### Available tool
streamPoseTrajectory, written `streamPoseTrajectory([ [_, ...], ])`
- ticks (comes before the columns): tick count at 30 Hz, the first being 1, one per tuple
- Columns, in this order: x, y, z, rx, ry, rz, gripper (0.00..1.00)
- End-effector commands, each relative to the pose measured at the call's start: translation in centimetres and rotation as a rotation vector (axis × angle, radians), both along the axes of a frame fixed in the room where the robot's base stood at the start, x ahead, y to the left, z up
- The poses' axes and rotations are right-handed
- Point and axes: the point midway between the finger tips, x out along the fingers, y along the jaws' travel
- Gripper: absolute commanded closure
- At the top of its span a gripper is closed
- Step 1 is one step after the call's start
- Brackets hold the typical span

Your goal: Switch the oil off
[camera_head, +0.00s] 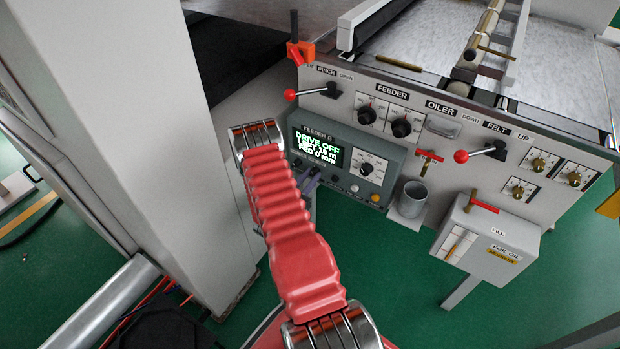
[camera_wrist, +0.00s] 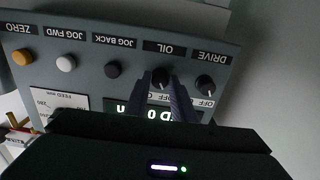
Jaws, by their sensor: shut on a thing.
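The oil knob (camera_wrist: 160,77) is a small black rotary knob under the OIL label, which appears upside down in the wrist view. My gripper (camera_wrist: 160,83) has its two dark fingers shut on the knob, one on each side. An OFF mark shows beside it, but the knob's pointer is too small to read. In the head view my gripper (camera_head: 309,181) is at the lower left of the FEEDER B panel (camera_head: 386,152), and the oil knob is hidden there. The panel's screen (camera_head: 319,149) reads DRIVE OFF.
The drive knob (camera_wrist: 205,83) is close beside the oil knob. Black (camera_wrist: 112,69), white (camera_wrist: 66,63) and yellow (camera_wrist: 22,57) buttons line the same panel. A grey cup (camera_head: 411,197) and a foil oil box (camera_head: 487,240) stand right of the panel.

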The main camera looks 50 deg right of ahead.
Motion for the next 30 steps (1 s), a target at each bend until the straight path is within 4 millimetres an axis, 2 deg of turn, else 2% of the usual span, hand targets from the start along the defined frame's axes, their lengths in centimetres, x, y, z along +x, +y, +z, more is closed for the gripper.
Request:
streamPoseTrajectory([
  [5, -0.1, 0.1, -0.2, 0.005, 0.002, 0.000, 1.00],
  [6, -0.1, 0.1, -0.2, 0.005, 0.002, 0.000, 0.76],
  [13, 0.0, 0.0, -0.1, 0.002, 0.000, 0.000, 0.60],
  [23, 0.0, 0.2, 0.0, 0.001, -0.001, 0.001, 0.58],
  [30, -0.1, 2.5, -0.1, 0.002, 0.001, 0.003, 0.58],
])
